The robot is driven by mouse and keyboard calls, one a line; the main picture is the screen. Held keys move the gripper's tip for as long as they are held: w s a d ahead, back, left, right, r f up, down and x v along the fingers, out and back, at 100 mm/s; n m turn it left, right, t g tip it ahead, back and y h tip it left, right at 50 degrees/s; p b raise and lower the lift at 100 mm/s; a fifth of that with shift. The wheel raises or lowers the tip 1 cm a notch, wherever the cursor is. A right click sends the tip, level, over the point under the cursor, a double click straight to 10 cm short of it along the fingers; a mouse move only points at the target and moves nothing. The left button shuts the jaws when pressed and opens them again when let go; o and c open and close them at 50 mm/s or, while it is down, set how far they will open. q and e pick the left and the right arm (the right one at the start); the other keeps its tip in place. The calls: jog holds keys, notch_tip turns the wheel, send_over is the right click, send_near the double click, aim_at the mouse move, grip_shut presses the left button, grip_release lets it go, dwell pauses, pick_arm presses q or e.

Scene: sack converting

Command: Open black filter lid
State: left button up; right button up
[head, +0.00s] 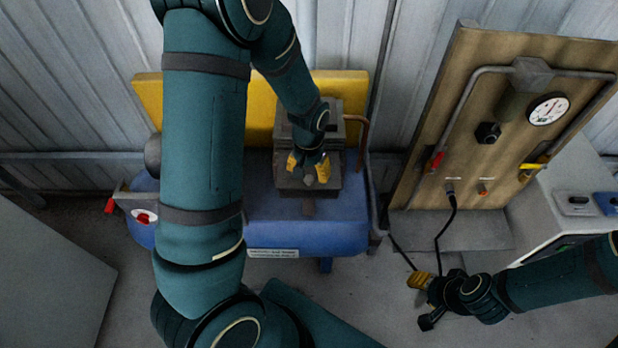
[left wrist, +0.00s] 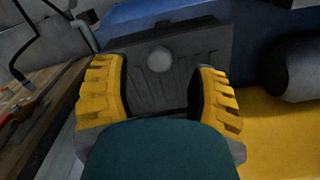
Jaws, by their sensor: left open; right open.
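The black filter (head: 340,130) is a dark grey box on the blue machine, in front of a yellow panel. Its flat ribbed lid (left wrist: 175,85) with a round pale knob (left wrist: 160,59) shows in the left wrist view. My left gripper (head: 309,170) is open over the box, its yellow fingers on either side of the knob in the head view. In the left wrist view my left gripper (left wrist: 160,98) has its fingers apart with nothing between them but the lid behind.
The blue machine (head: 270,225) has a yellow back panel (head: 345,85) and a copper pipe (head: 363,130) right of the filter. A wooden board (head: 430,140) with a gauge (head: 547,109) and valves stands to the right. A black cable (head: 441,235) hangs near my right gripper.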

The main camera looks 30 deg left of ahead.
aim_at(309, 178)
pick_arm(q)
jog(key=shift+f, duration=1.5)
grip_shut()
jog(key=shift+r, duration=0.15)
